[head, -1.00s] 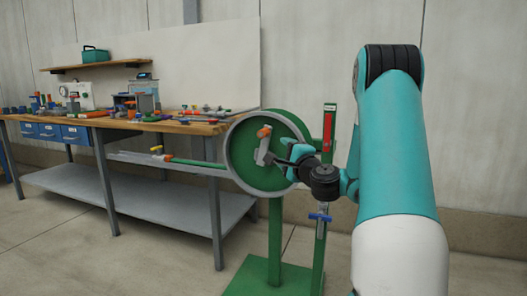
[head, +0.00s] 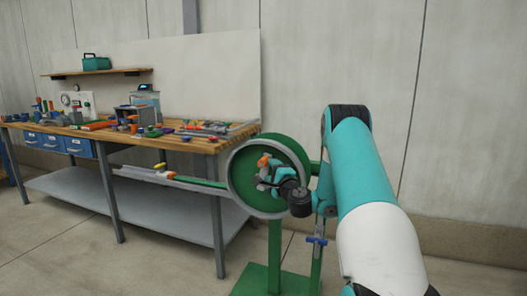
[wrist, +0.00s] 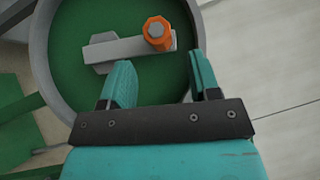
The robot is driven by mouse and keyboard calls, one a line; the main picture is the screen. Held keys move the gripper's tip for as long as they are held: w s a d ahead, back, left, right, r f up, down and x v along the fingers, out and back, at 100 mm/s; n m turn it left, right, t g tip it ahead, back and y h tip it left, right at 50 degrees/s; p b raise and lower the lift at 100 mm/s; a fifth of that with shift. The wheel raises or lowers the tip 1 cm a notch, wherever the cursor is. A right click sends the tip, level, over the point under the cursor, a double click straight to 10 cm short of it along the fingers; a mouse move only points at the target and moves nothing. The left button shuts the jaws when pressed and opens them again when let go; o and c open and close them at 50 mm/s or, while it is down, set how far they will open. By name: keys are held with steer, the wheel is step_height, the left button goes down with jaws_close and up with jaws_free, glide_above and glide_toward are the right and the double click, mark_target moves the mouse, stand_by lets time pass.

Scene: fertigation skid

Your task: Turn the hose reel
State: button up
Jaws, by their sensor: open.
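The hose reel (head: 248,147) is a green disc with a grey rim on a green stand (head: 273,243). It also shows in the wrist view (wrist: 75,65). A grey crank arm (wrist: 118,50) with an orange handle (wrist: 158,33) sits on its face. The orange handle also shows in the head view (head: 264,160). My gripper (head: 264,178) is in front of the reel, close to the crank. In the wrist view my gripper (wrist: 160,75) is open, its two teal fingers apart and empty. The handle lies beyond the fingertips, between their lines. Part of the crank is hidden in the head view.
A workbench (head: 184,142) with tools and parts stands left of the reel. A blue-handled valve (head: 317,241) is low on the post. The floor in front is clear.

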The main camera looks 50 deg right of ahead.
mark_target(266, 165)
steer(key=shift+w+d+r+p, duration=0.2)
steer(key=shift+w+r+p, duration=0.35)
steer(key=shift+p, duration=0.7)
steer(key=shift+f+p+x, duration=0.2)
steer(key=shift+p+x, duration=0.45)
steer(key=shift+x, duration=0.85)
steer(key=shift+f+p+x, duration=0.2)
steer(key=shift+p+x, duration=0.45)
steer(key=shift+x, duration=0.8)
steer(key=shift+c, duration=0.4)
jaws_close()
